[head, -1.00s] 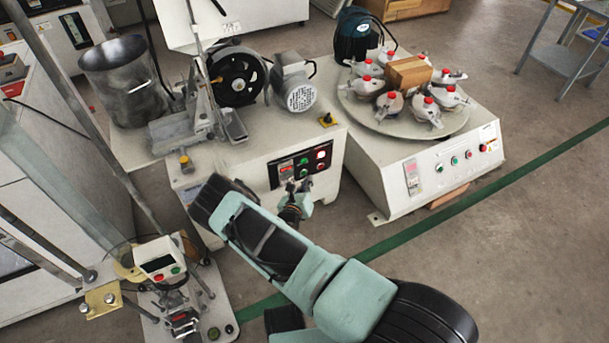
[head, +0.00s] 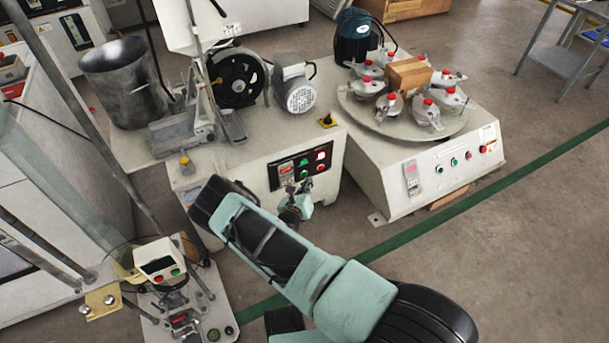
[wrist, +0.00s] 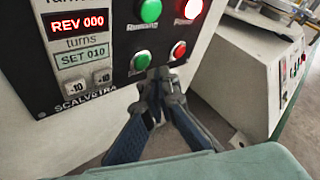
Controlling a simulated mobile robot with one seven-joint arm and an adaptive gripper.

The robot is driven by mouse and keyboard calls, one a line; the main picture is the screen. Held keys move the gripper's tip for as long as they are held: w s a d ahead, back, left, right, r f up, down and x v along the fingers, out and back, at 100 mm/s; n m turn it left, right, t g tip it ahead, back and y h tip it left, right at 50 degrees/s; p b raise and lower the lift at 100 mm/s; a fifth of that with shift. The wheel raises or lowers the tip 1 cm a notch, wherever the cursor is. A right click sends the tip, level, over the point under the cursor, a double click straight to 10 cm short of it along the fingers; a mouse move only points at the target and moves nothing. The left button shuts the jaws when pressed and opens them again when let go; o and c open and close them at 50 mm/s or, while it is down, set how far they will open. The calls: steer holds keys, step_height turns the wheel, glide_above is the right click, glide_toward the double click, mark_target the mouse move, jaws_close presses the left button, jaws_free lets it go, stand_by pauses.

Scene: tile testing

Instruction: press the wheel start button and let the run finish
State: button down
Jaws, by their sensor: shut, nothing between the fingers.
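The wheel machine (head: 240,155) has a dark wheel (head: 236,78) on top and a black control panel (head: 305,163) on its front. In the wrist view the panel's display reads REV 000 (wrist: 80,22) above SET 010 (wrist: 83,58). A green lamp (wrist: 150,10) is labelled Running, and a red lamp (wrist: 188,8) beside it glows. Below are a green button (wrist: 142,61) and a red button (wrist: 178,50). My gripper (wrist: 158,76) is shut and empty, its tips just below and between these buttons. Whether it touches the panel I cannot tell. It also shows in the head view (head: 299,188).
A second machine with a round turntable (head: 405,115) carrying several red-capped pots stands to the right. A small tester (head: 162,262) stands at the lower left. A metal drum (head: 122,85) is at the upper left.

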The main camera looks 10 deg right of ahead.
steer(key=shift+w, duration=0.1)
steer(key=shift+w+a, duration=0.1)
steer(key=shift+w, duration=0.2)
